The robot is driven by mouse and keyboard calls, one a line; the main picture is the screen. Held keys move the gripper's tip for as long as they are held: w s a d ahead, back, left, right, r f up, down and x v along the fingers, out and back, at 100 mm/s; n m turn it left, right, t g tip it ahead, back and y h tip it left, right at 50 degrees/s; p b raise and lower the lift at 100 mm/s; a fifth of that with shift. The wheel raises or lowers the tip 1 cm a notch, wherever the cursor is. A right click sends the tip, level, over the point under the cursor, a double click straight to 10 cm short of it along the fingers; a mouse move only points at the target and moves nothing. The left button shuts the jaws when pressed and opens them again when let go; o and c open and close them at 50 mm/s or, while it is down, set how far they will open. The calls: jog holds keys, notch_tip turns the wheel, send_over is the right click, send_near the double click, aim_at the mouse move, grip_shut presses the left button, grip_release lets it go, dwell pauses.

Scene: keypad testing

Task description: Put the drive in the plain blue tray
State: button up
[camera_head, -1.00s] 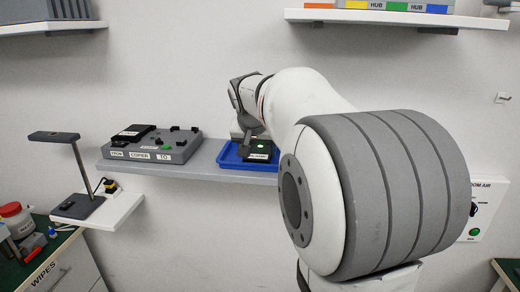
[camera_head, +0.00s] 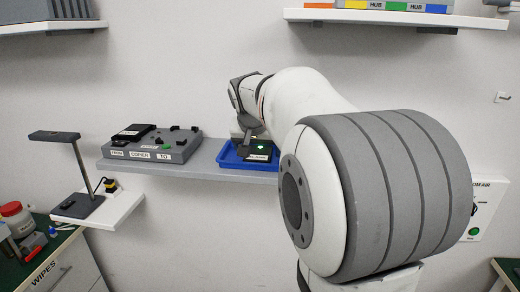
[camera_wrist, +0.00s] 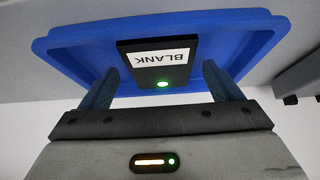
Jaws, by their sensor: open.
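The drive is a black box with a white label reading BLANK and a lit green light; the wrist view shows this drive (camera_wrist: 160,62) inside the blue tray. The plain blue tray (camera_wrist: 255,35) sits on the grey wall shelf, and the head view shows the tray (camera_head: 229,160) partly behind my arm. My gripper (camera_wrist: 160,85) is open, with one finger on each side of the drive's near end. In the head view the drive (camera_head: 259,149) is partly hidden by my wrist.
A grey copier (camera_head: 155,143) with a black box in its left bay, labelled FROM, and a bay labelled TO stands left of the tray. A small lamp stand (camera_head: 78,200) is at lower left. An upper shelf (camera_head: 395,17) with coloured hubs hangs above my arm.

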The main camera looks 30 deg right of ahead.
jog(key=v, duration=1.2)
jog(key=s+a+f+n+g+y, duration=0.1)
jog(key=s+a+f+n, duration=0.2)
jog(key=s+f, duration=0.7)
jog(key=s+a+f+n+g+y, duration=0.1)
jog(key=s+a+f+n+y, duration=0.1)
jog(key=s+a+f, duration=0.6)
notch_tip(320, 180, down, 8)
jog(key=shift+s+a+r+n+g+y, duration=0.1)
jog(key=shift+s+a+n+g+y, duration=0.15)
jog(key=shift+s+n, duration=0.65)
